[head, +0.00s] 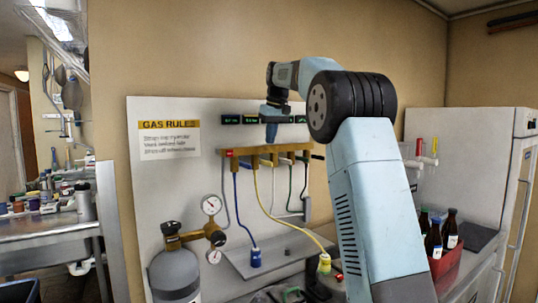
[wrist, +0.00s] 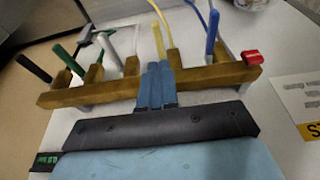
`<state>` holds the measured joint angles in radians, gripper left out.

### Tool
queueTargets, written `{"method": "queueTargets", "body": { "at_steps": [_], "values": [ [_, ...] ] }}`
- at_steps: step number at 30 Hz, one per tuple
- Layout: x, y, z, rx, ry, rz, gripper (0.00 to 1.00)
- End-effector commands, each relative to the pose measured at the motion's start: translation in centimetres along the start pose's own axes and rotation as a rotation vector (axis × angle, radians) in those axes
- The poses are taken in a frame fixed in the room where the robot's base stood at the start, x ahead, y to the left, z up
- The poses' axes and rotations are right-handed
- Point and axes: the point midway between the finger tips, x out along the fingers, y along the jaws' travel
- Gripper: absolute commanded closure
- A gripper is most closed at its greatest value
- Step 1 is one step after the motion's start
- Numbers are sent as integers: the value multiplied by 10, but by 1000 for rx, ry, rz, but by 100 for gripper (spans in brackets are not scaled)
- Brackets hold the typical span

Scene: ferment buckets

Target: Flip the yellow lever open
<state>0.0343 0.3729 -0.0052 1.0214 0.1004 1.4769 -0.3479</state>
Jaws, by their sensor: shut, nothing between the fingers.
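The brass manifold (head: 243,152) is on the white wall panel and also shows across the wrist view (wrist: 90,94). The yellow lever (wrist: 158,42) stands out from it, between the white lever (wrist: 108,55) and the blue lever (wrist: 211,33). In the head view the yellow lever is small and hard to make out. My gripper (head: 271,138) is in front of the manifold, pointing down. In the wrist view its blue fingers (wrist: 155,72) are together and empty, in line with the yellow lever's base. I cannot tell whether they touch it. They hide part of the manifold.
A green lever (wrist: 68,60) and a black lever (wrist: 33,68) are farther along the manifold, and a red knob (wrist: 251,57) is at its end. Gauges (head: 211,205) and a gas cylinder (head: 174,275) are at left. A red crate with bottles (head: 446,266) is at right.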

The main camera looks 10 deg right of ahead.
Motion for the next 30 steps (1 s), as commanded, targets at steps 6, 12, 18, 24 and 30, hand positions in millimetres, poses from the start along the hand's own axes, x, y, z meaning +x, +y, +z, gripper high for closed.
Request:
{"method": "queueTargets", "body": {
  "at_steps": [6, 12, 18, 24, 30],
  "values": [
    [36, -1, 4, -1, -2, -1, 100],
    [56, -1, 9, -1, 1, 0, 100],
    [63, -1, 11, -1, 1, 0, 100],
    [63, -1, 11, -1, 1, 0, 100],
    [63, 1, 12, 2, 6, 1, 100]
  ]
}}
